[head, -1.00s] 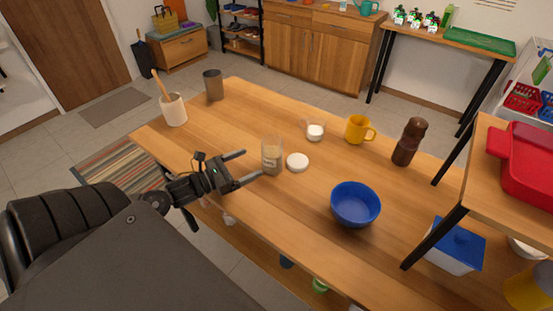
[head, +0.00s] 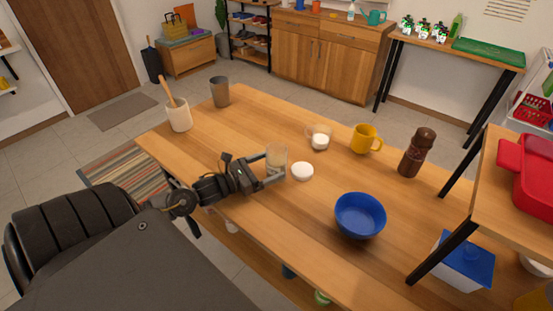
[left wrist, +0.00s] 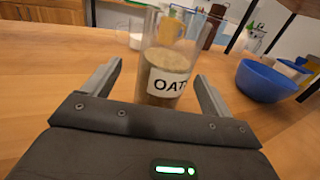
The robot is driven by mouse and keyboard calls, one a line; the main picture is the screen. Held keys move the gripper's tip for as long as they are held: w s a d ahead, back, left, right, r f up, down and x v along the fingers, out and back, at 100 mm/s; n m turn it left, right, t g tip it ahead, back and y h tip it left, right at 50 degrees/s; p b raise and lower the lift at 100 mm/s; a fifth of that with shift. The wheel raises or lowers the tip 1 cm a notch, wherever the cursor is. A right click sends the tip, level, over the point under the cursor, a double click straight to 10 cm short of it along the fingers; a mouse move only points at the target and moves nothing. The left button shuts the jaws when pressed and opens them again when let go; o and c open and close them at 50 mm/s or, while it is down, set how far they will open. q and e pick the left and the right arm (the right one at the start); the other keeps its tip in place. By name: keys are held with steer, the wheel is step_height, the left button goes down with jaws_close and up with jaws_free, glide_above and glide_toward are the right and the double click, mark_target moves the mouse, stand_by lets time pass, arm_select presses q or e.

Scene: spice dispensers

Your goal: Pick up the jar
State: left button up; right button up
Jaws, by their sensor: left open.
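The jar (head: 277,158) is clear glass and stands upright on the wooden table near its front edge. In the left wrist view the jar (left wrist: 167,63) shows a white label reading "OAT" and a brownish filling. My left gripper (head: 274,169) is open, with its fingers on either side of the jar. In the left wrist view the gripper's fingers (left wrist: 160,85) reach along the jar's near part, with gaps visible at both sides. A white round lid (head: 302,171) lies on the table just right of the jar. My right gripper is not in view.
A blue bowl (head: 360,215) stands to the right. A glass cup with white contents (head: 319,138), a yellow mug (head: 365,139) and a brown grinder (head: 417,153) stand behind. A utensil crock (head: 179,116) and a grey cup (head: 220,92) are at the left.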

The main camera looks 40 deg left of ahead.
mark_target(282, 159)
arm_select(q)
steer(key=p+x, duration=0.1)
steer(key=x, duration=0.3)
steer(key=shift+w+d+r, duration=0.15)
steer(key=shift+d+r, duration=0.05)
steer(key=shift+d, duration=0.05)
steer(key=shift+w+d, duration=0.1)
steer(key=shift+w, duration=0.1)
steer(key=c, duration=1.2)
steer(key=shift+c, duration=0.2)
steer(key=shift+r, duration=0.5)
steer(key=s+a+r, duration=0.8)
steer(key=s+r, duration=0.3)
steer(key=r, duration=0.1)
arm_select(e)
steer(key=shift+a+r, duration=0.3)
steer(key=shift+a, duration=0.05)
